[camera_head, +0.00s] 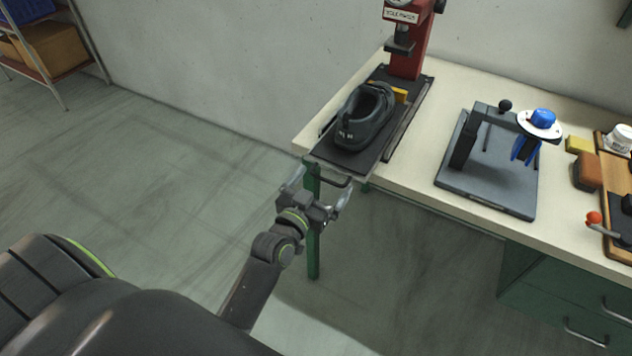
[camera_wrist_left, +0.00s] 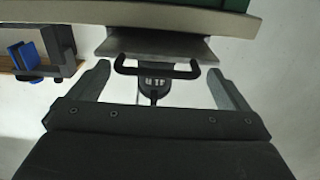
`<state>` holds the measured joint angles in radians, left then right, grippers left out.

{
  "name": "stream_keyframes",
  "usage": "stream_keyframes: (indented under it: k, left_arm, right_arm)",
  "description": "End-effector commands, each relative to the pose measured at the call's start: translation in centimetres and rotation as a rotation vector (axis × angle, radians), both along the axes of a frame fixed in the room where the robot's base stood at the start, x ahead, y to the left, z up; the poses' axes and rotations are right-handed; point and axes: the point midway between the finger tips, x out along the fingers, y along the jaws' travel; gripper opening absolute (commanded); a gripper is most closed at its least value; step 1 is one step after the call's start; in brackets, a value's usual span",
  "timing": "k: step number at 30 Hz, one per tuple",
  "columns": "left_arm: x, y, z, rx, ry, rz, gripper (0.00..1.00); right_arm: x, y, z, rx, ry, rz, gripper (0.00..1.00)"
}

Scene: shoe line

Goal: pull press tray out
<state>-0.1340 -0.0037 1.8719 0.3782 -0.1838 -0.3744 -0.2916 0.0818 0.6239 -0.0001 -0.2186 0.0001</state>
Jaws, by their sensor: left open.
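The press tray (camera_head: 347,160) is a dark flat slide under the red sole press (camera_head: 408,50), with a dark shoe (camera_head: 362,115) on it. Its front end projects a little past the table's edge. A black bar handle (camera_head: 335,180) is at that end. My left gripper (camera_head: 318,192) is open in front of the table edge, close to the handle. In the left wrist view, the handle (camera_wrist_left: 157,70) lies across the space between the two open fingers (camera_wrist_left: 160,88), near their tips. I cannot tell whether they touch it. My right gripper is not in view.
The pale table (camera_head: 440,95) also bears a grey stand with a blue-topped tool (camera_head: 540,122), a yellow block (camera_head: 578,145) and a brown block (camera_head: 587,171). Green drawers (camera_head: 565,300) are below at right. A shelf (camera_head: 50,55) stands far left; the floor between is clear.

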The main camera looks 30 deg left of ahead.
Motion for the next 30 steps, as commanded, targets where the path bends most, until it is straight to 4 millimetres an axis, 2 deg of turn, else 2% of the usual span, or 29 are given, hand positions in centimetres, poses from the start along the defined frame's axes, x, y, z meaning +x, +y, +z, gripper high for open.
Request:
stream_keyframes:
  k: [4,8,24,30]
  left_arm:
    - [-0.8,0.0,-0.2,-0.001,0.001,0.001,0.98]
    - [-2.6,0.1,-0.4,-0.002,0.001,0.002,0.98]
    - [-13.1,0.6,-0.6,-0.002,0.002,0.003,0.98]
    - [-15.9,0.7,-0.4,-0.001,0.001,0.002,0.98]
  right_arm:
    - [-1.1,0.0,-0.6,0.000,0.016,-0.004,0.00]
    - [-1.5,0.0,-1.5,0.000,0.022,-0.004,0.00]
    - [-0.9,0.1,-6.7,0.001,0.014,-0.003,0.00]
    - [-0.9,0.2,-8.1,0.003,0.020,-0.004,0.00]
